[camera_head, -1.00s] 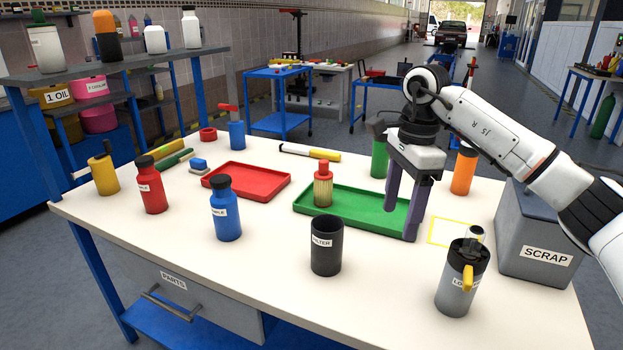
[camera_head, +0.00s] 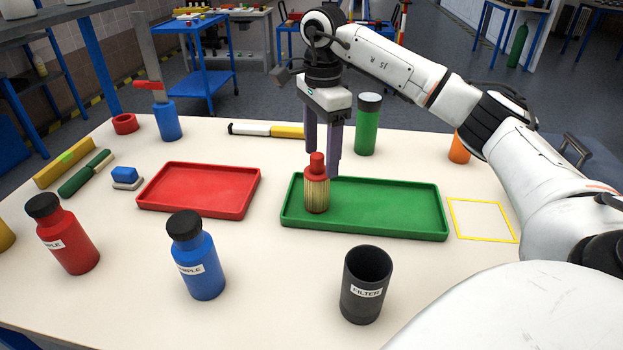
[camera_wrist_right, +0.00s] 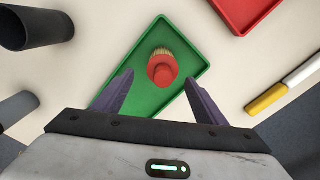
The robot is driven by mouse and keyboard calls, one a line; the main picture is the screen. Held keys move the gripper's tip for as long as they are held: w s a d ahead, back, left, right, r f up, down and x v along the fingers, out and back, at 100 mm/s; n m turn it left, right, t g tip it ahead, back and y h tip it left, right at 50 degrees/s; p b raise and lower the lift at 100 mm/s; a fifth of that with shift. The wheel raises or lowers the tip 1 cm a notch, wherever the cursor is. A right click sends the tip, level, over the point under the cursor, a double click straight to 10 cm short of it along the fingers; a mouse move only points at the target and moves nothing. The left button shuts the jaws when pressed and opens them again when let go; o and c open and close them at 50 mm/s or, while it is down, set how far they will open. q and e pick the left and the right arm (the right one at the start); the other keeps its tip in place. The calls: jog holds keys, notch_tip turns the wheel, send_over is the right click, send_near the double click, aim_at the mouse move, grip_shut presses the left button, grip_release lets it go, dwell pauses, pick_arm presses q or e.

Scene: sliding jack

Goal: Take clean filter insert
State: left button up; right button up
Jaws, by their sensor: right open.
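The clean filter insert (camera_head: 317,188), a pleated tan cylinder with a red cap and red base, stands upright at the left end of the green tray (camera_head: 400,212). In the right wrist view the insert (camera_wrist_right: 162,68) is seen from above, ahead of and between the fingers. My right gripper (camera_head: 322,168) is open and empty, fingers pointing down, just above and behind the insert. It does not appear to touch it. The black cup labelled FILTER (camera_head: 366,286) stands upright in front of the green tray. My left gripper is not in view.
A red tray (camera_head: 200,190) lies left of the green tray. Red (camera_head: 63,236) and blue (camera_head: 196,258) bottles stand at the front left. A green cylinder (camera_head: 368,125) stands behind the green tray. A yellow outline (camera_head: 483,220) marks bare table at the right.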

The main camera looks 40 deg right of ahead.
aim_at(318, 175)
jog(key=f, duration=0.6)
jog(key=shift+w+a+f, duration=0.2)
jog(key=c, duration=1.1)
